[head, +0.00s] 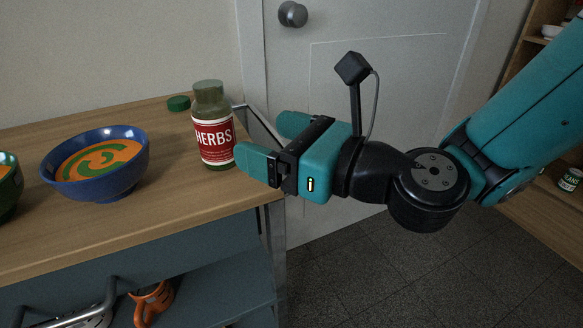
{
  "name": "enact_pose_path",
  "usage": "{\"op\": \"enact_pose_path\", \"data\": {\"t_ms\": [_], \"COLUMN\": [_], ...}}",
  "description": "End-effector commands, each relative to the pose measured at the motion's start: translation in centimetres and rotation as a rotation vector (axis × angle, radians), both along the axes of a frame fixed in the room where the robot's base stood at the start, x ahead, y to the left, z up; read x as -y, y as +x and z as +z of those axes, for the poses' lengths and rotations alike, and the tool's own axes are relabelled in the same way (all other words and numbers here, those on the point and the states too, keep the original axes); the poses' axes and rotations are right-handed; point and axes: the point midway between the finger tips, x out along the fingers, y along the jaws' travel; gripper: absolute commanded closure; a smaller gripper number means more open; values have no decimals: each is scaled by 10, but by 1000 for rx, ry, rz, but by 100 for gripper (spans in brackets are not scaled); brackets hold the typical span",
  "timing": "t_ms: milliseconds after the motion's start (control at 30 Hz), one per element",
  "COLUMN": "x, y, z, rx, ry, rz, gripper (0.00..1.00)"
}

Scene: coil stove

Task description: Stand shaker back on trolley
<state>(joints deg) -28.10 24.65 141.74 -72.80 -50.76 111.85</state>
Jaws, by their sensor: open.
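The shaker (212,125) is a glass bottle with a red HERBS label and a greenish top. It stands upright on the wooden top of the trolley (165,235), close to the right edge. My gripper (262,140) is open just to the right of the shaker, with its fingers pointing left. The near fingertip is beside the lower right of the label and the far finger is behind, to the right. I cannot tell whether either finger touches the shaker.
A blue bowl of orange soup (95,188) stands left of the shaker. A green lid (178,103) lies behind it, and a green bowl (8,185) is cut off at the left edge. An orange mug (152,302) is on the shelf below. A door (400,100) is behind my arm.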

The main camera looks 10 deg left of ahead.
Motion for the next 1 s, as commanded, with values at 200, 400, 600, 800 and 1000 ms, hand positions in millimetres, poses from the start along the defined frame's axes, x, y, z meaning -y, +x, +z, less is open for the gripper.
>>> {"op": "enact_pose_path", "data": {"t_ms": [200, 400, 600, 800, 1000], "x": [23, 26, 26, 52, 128], "y": [-10, -12, -26, -65, -89], "z": [-1, 1, 2, -21, -53], "rx": [2, 1, 197, 905, 1510], "ry": [0, 0, -135, -630, -1039], "rz": [-2, 1, 86, 448, 994], "gripper": [19, 19, 19, 19, 19]}}
